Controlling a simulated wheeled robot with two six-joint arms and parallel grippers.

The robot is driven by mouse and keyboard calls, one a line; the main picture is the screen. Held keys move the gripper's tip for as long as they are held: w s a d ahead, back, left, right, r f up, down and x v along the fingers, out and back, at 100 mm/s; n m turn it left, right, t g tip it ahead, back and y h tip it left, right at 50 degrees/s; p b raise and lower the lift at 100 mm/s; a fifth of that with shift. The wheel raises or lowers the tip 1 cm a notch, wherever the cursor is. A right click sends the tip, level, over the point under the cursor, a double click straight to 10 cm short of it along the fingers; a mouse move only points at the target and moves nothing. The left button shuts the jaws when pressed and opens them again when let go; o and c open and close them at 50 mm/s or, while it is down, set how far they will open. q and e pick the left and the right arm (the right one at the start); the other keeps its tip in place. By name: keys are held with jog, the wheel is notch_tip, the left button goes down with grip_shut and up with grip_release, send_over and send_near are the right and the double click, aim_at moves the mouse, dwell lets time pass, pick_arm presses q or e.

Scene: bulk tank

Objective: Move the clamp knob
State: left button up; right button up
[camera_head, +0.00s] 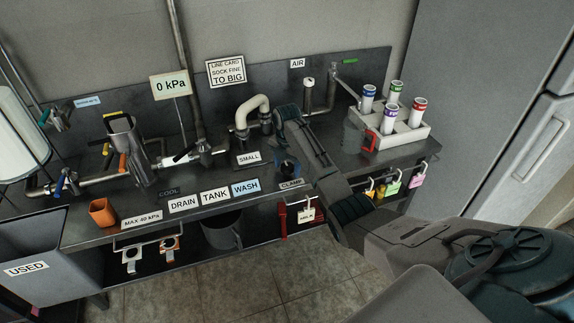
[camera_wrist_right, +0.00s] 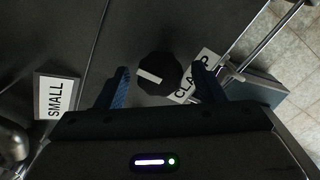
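The clamp knob (camera_wrist_right: 158,74) is a black, scalloped round knob with a white pointer line, beside the CLAMP label (camera_wrist_right: 194,89) in the right wrist view. My right gripper (camera_wrist_right: 162,86) is open, with one blue-padded finger on each side of the knob. Both fingers look apart from it. In the head view my right gripper (camera_head: 287,168) hangs over the bench edge by the CLAMP label (camera_head: 291,184), and I cannot make out the knob clearly there. My left gripper is not in view.
The SMALL label (camera_wrist_right: 57,98) lies left of my gripper. A curved pale pipe (camera_head: 250,108) stands behind it. A white rack (camera_head: 405,132) with several capped bottles and a grey cup (camera_head: 353,138) stand to the right. A red-framed tag holder (camera_head: 284,218) hangs below the edge.

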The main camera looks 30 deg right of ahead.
jog(key=c, duration=0.9)
jog(key=shift+r+m+p, duration=0.35)
jog(key=shift+m+p, duration=0.85)
jog(key=shift+p, duration=0.35)
jog(key=m+p, duration=0.3)
jog(key=shift+m, duration=0.3)
jog(key=m+p, duration=0.2)
jog(key=m, duration=0.2)
jog(key=shift+f+m+p, duration=0.1)
jog(key=shift+m+p, duration=0.2)
jog(key=shift+p, duration=0.1)
pick_arm(q)
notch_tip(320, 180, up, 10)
jog(key=p, duration=0.1)
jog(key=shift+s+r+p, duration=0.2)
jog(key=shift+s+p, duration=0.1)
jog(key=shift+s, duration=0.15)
pick_arm(e)
jog(key=shift+w+f+m, duration=0.1)
jog(key=shift+m, duration=1.9)
jog(key=o, duration=1)
